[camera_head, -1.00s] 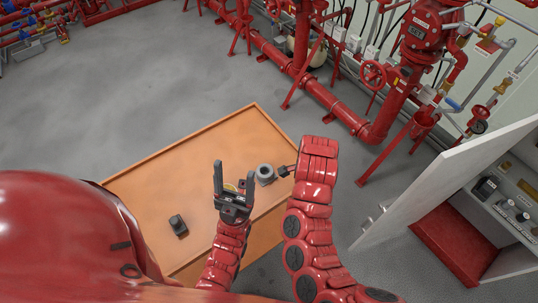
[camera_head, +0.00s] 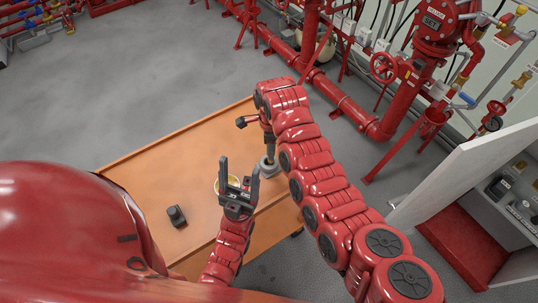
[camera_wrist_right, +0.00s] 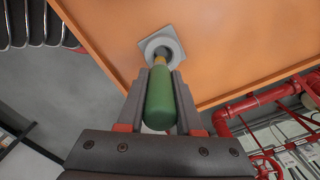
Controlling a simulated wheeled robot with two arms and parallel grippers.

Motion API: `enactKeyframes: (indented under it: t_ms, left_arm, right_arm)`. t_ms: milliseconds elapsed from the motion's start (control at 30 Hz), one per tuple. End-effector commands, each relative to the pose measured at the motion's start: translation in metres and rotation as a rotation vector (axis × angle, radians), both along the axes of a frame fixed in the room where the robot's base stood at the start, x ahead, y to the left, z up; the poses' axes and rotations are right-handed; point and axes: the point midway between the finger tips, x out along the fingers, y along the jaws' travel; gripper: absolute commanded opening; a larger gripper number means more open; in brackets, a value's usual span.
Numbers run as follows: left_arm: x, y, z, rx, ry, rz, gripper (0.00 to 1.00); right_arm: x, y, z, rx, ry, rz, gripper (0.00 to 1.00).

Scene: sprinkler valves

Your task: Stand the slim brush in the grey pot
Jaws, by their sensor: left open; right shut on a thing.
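The slim brush (camera_wrist_right: 160,100) has a green body and a yellowish end and sits between the fingers of my right gripper (camera_wrist_right: 158,84), which is shut on it. In the right wrist view its yellowish end points at the grey pot (camera_wrist_right: 168,40) and overlaps the pot's opening; I cannot tell how far it is inside. In the head view the grey pot (camera_head: 269,171) stands on the orange table, with my right gripper (camera_head: 268,147) directly above it. My left gripper (camera_head: 238,175) is open and empty, left of the pot.
A yellow-rimmed round thing (camera_head: 225,181) is partly hidden behind my left gripper. A small black object (camera_head: 177,216) lies on the orange table (camera_head: 165,165) at the left. The table's far left part is clear. Red pipes and a white cabinet door stand beyond.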

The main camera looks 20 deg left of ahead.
Motion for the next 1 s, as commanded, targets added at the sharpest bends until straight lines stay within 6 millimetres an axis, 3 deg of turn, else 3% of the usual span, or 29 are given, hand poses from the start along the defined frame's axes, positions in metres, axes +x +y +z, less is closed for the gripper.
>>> enactKeyframes:
  t_ms: [333, 700, 933, 967, 1000]
  left_arm:
    - [0.000, 0.000, 0.006, 0.000, 0.000, 0.000, 0.69]
    - [0.000, 0.000, 0.018, 0.000, 0.000, 0.000, 0.69]
    - [0.000, 0.000, 0.018, 0.000, 0.000, 0.000, 0.69]
    - [0.000, 0.000, 0.018, 0.000, 0.000, 0.000, 0.69]
    - [0.000, 0.000, 0.018, 0.000, 0.000, 0.000, 0.69]
  right_arm:
    - [0.003, 0.008, -0.003, 0.001, 0.003, -0.005, 0.00]
    - [0.002, 0.007, -0.035, -0.002, 0.005, -0.004, 0.00]
    - [0.003, 0.007, -0.037, 0.001, 0.003, -0.005, 0.00]
    - [0.003, 0.007, -0.037, 0.001, 0.003, -0.005, 0.39]
    - [0.003, 0.007, -0.037, 0.001, 0.003, -0.005, 0.47]
